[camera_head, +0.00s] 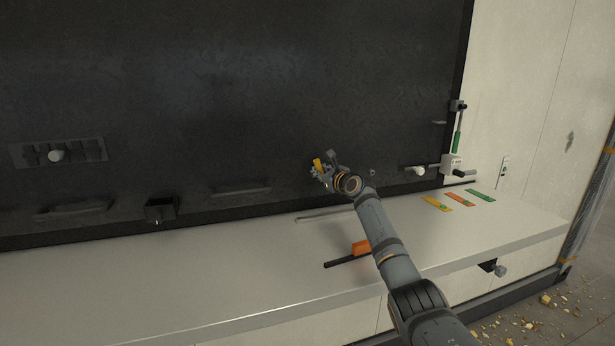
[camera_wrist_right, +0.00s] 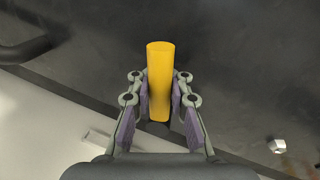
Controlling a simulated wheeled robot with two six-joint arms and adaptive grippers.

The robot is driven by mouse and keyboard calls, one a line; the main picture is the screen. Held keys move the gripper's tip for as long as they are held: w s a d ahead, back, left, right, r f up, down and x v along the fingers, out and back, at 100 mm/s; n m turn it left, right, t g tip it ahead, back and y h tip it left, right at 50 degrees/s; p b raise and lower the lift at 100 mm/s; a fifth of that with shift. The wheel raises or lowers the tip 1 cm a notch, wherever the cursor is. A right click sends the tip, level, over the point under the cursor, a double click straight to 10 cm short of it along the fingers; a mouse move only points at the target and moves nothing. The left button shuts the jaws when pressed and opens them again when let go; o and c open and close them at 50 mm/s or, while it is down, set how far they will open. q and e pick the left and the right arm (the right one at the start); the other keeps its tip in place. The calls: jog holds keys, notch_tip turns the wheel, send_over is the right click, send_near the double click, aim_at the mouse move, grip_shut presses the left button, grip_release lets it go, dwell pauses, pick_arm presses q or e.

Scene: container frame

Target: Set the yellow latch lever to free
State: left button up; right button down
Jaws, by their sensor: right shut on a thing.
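The yellow latch lever (camera_head: 317,165) shows at the dark panel in the head view, just left of my right gripper (camera_head: 326,174). In the right wrist view the yellow lever (camera_wrist_right: 160,75) stands upright between the two finger pads of my right gripper (camera_wrist_right: 160,100). The pads are shut on it, one on each side. The lever's far end reaches beyond the fingers. Its mount and any free marking are hidden. My left gripper is not in either view.
A pale ledge (camera_head: 230,290) runs below the dark panel (camera_head: 240,90). An orange block with a black bar (camera_head: 361,247) lies under my right arm. Yellow, orange and green tags (camera_head: 459,199) lie at right. A white knob (camera_head: 415,171) and green-handled rod (camera_head: 457,142) are nearby.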

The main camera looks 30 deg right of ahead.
jog(key=shift+s+d+m, duration=0.1)
jog(key=shift+d+m, duration=0.25)
jog(key=shift+m, duration=0.45)
jog(key=shift+d+m+p, duration=0.25)
jog(key=shift+m+p, duration=0.05)
jog(key=shift+m, duration=0.2)
jog(key=shift+s+d+f+m+t, duration=0.1)
jog(key=shift+d+m+t, duration=0.1)
jog(key=shift+m+t, duration=0.15)
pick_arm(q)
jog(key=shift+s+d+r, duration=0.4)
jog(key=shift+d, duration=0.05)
pick_arm(e)
jog(key=shift+m, duration=0.25)
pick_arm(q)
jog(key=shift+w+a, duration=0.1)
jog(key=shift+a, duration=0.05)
pick_arm(e)
jog(key=shift+f, duration=0.1)
jog(key=c, duration=1.6)
grip_release()
jog(key=o, duration=0.4)
jog(key=shift+s+d+r, duration=0.2)
